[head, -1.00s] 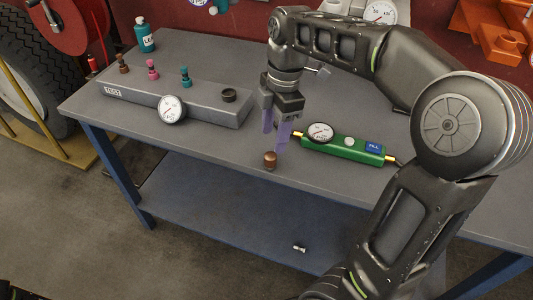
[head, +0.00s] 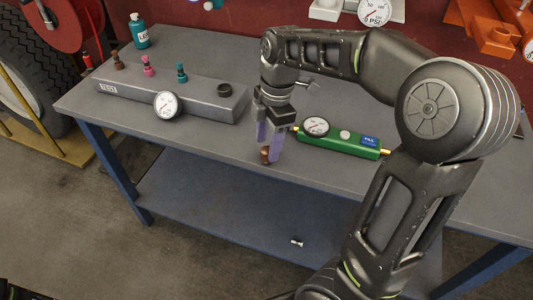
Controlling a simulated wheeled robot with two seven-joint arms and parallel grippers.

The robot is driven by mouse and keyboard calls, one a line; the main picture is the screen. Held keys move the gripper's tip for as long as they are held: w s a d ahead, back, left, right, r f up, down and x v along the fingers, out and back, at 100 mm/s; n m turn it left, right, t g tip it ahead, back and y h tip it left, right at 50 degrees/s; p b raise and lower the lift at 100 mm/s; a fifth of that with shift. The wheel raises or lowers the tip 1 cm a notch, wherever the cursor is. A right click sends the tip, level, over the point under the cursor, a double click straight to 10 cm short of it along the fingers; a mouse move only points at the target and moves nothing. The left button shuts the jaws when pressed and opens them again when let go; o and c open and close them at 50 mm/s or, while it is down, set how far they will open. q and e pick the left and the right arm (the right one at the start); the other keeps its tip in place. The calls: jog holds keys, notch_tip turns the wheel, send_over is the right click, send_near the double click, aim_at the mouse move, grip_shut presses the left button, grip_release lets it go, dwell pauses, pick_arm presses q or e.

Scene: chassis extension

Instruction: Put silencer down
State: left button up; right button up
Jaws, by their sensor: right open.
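The silencer appears to be the small bronze-brown piece (head: 264,155) on the grey tabletop near its front edge; the task's word is not marked on it. My right gripper (head: 268,151) points down at it with its two purple fingers apart. The fingertips are low, about level with the piece, and one finger overlaps its right side. I cannot tell whether a finger touches it. My left gripper is not in view.
A green gauge unit (head: 340,140) lies just right of the gripper. A grey TEST block (head: 210,106) with brown, pink and teal fittings and a gauge (head: 166,105) stands left. A small metal part (head: 297,242) lies on the lower shelf (head: 215,205). The table's front-left surface is clear.

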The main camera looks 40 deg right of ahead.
aim_at(267, 149)
jog(key=shift+a+f, duration=0.2)
jog(key=shift+f, duration=1.35)
grip_shut()
